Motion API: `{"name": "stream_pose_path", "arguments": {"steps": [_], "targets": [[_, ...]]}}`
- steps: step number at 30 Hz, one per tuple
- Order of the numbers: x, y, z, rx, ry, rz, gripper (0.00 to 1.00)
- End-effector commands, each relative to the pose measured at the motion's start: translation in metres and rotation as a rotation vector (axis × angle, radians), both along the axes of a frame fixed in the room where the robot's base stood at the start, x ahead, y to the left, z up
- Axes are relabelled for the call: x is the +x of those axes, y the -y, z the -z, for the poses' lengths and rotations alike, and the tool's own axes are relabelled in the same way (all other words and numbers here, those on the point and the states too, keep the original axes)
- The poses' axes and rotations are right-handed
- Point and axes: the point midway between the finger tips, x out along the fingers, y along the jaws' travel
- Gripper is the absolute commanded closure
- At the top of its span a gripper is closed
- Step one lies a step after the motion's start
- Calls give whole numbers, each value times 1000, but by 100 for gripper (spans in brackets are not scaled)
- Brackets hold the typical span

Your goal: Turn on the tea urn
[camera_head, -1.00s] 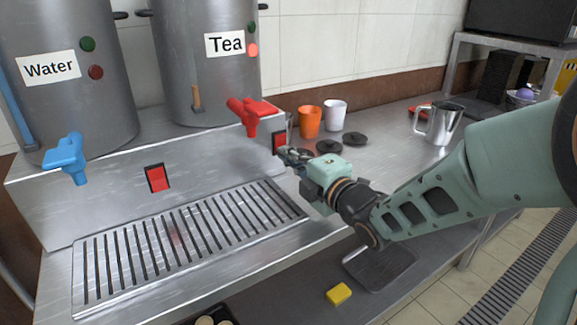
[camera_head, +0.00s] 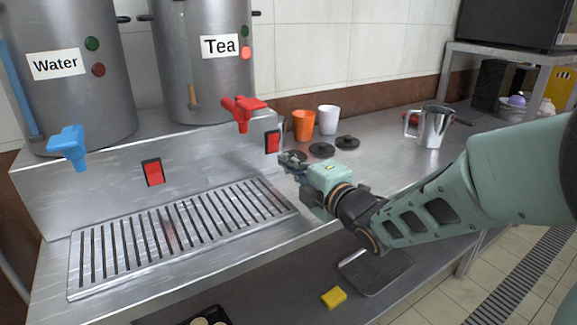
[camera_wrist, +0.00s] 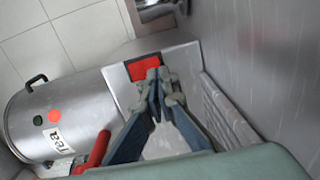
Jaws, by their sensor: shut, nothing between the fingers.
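The tea urn (camera_head: 203,75) is a grey metal cylinder labelled "Tea", with a dark green light (camera_head: 245,31) and a brighter red light (camera_head: 246,52). Its red tap (camera_head: 243,112) sticks out at the front. A red rocker switch (camera_head: 272,141) in a black frame sits on the steel front panel below and right of the tap. My gripper (camera_head: 287,159) is shut and empty, just below and in front of this switch, with a small gap in the head view. In the wrist view the urn (camera_wrist: 62,115) lies sideways, and the fingertips (camera_wrist: 158,76) overlap part of the red switch (camera_wrist: 146,65).
The water urn (camera_head: 62,85) with a blue tap (camera_head: 68,146) and its own red switch (camera_head: 153,172) stands left. A slotted drip tray (camera_head: 180,235) lies below. Orange (camera_head: 303,125) and white (camera_head: 328,119) cups, black lids (camera_head: 322,150) and a metal pitcher (camera_head: 434,127) stand right.

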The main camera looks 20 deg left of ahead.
Motion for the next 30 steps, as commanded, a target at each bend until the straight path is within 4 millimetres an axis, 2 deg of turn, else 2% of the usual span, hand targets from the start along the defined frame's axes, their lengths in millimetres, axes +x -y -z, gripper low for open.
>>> {"name": "stream_pose_path", "arguments": {"steps": [1, 3, 9, 15, 30], "targets": [[1, -1, 2, 0, 1, 0, 100], [-12, 16, 2, -4, 0, 4, 100], [-41, 49, 7, -2, 0, 3, 100], [-59, 70, 11, -1, 0, 2, 100], [-63, 75, 11, 0, 0, 2, 100]]}}
